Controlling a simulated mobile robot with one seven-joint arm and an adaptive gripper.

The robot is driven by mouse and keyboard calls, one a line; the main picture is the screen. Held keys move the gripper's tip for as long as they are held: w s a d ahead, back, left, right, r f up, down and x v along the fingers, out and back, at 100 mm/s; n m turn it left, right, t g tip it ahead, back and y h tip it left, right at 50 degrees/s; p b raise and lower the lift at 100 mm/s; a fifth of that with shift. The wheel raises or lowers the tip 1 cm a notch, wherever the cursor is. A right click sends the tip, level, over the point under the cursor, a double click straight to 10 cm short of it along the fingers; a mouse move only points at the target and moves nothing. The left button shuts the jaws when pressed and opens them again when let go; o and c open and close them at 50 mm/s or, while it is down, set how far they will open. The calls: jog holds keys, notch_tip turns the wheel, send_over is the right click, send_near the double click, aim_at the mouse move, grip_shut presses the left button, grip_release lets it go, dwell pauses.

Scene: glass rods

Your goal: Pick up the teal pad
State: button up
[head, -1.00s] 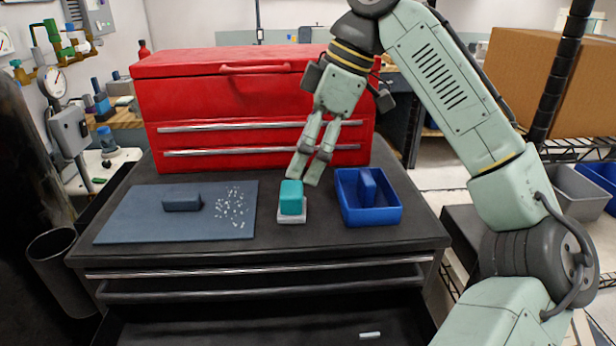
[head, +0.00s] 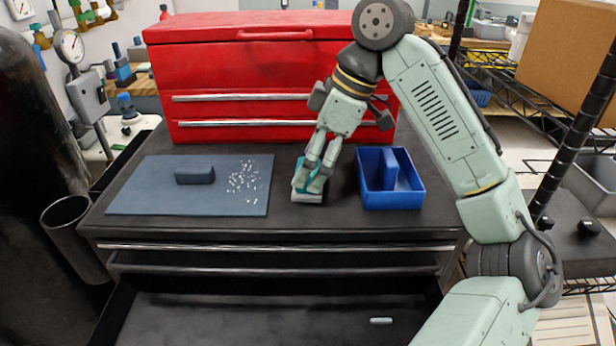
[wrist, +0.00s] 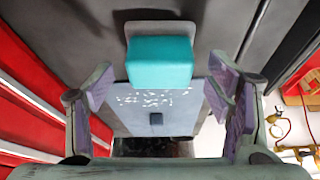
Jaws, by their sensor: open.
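The teal pad (head: 299,172) is a small block standing on a pale grey base (head: 308,197) on the black cabinet top. In the head view the fingers of my gripper (head: 313,180) are at the pad and partly hide it. The wrist view shows the teal pad (wrist: 158,62) clearly, lying between the lines of the two fingers. My gripper (wrist: 158,82) is open, with a visible gap between each finger and the pad. I cannot tell whether the fingertips have reached down past the pad's top.
A blue-grey mat (head: 135,190) with a dark block (head: 195,175) and scattered white bits lies to the left. A blue tray (head: 393,201) holding a blue block (head: 390,168) stands close on the right. A red toolbox (head: 250,80) is behind. An open drawer below holds a small pale rod (head: 381,321).

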jog(key=shift+x, duration=0.9)
jog(key=shift+c, duration=0.2)
jog(key=c, duration=1.2)
